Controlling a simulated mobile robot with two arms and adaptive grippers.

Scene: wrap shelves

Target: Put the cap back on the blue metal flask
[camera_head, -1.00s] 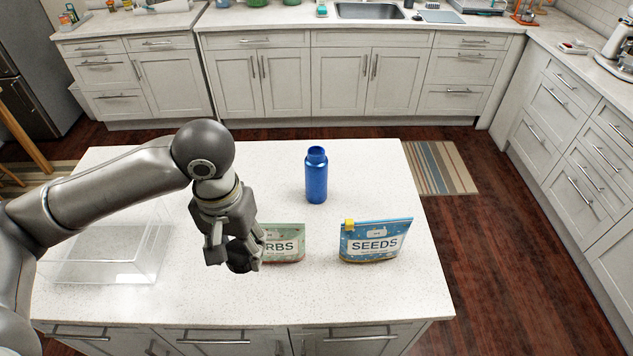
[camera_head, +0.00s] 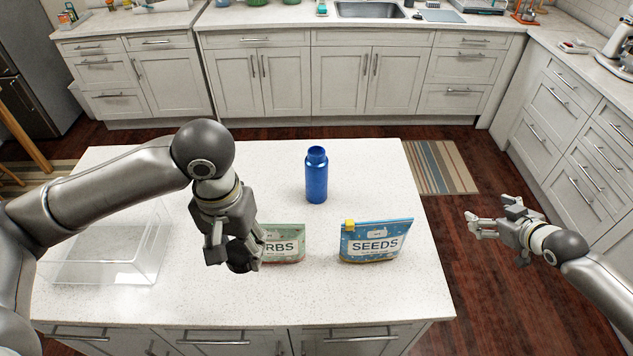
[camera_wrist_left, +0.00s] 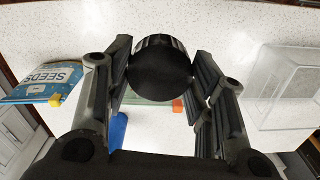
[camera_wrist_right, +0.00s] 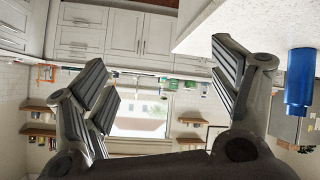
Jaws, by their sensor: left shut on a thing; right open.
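The blue metal flask (camera_head: 316,177) stands upright and uncapped on the island counter in the head view. It also shows at the right of the right wrist view (camera_wrist_right: 299,80) and partly at the left of the left wrist view (camera_wrist_left: 117,131). My left gripper (camera_head: 243,258) is left of and nearer than the flask. It is shut on a round black cap (camera_wrist_left: 160,68), seen between its fingers in the left wrist view. My right gripper (camera_head: 492,215) is open and empty, beyond the counter's right edge, over the floor.
A seeds pouch (camera_head: 374,242) with a yellow clip stands right of centre. A clear tray (camera_head: 100,268) lies at the counter's left. The counter (camera_head: 365,185) around the flask is clear.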

